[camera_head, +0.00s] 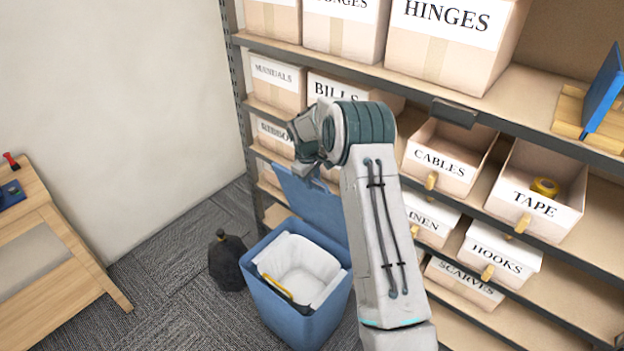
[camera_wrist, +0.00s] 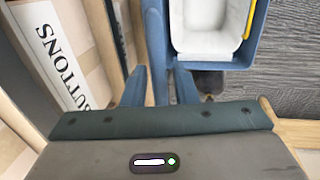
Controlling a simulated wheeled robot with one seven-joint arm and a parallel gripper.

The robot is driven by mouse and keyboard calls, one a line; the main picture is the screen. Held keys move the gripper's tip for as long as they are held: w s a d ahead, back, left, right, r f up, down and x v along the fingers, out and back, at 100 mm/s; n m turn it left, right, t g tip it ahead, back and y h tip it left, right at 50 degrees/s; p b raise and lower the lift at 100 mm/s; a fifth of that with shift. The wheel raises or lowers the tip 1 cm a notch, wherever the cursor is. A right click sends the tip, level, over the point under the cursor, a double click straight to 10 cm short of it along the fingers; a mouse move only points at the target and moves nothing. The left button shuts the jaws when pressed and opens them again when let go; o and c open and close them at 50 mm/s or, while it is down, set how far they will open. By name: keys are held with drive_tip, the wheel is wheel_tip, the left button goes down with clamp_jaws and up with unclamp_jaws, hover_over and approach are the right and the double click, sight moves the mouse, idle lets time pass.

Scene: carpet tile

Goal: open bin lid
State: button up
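The blue bin (camera_head: 296,322) stands on the carpet with a white liner (camera_head: 300,268) inside. Its lid (camera_head: 312,207) is raised, tilted up at the back of the bin toward the shelf, and the mouth is uncovered. In the wrist view the lid (camera_wrist: 156,45) shows nearly edge-on, beside the bin's open mouth with the white liner (camera_wrist: 207,28). My gripper (camera_wrist: 160,72) is open, its two fingers apart with the lid's edge between them and a visible gap at the sides. In the head view my wrist hides the fingertips and part of the lid.
A yellow strip (camera_head: 276,287) lies along the bin's mouth. A black bag (camera_head: 228,262) sits left of the bin. A shelf unit (camera_head: 560,143) with several labelled boxes stands close behind and right. A wooden table (camera_head: 52,268) is at left; carpet between is clear.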

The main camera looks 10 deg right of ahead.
wheel_tip(320, 180, up, 14)
drive_tip(key=s+a+b, duration=0.1)
drive_tip(key=a+b, duration=0.1)
drive_tip(key=shift+s+f, duration=0.2)
drive_tip(key=shift+s, duration=0.1)
idle(0.3)
drive_tip(key=s+r+m, duration=0.2)
drive_tip(key=s+r, duration=0.3)
drive_tip(key=s, duration=0.6)
drive_tip(key=s+r+m, duration=0.2)
drive_tip(key=s+r, duration=0.3)
drive_tip(key=s, duration=0.5)
drive_tip(key=s+f+m+t+y, duration=0.1)
drive_tip(key=s+f+m, duration=0.1)
drive_tip(key=s, duration=0.7)
drive_tip(key=s+f+m, duration=0.1)
drive_tip(key=s, duration=0.9)
drive_tip(key=shift+s+f+m+t+y, duration=0.15)
drive_tip(key=shift+f+m+t+y, duration=0.25)
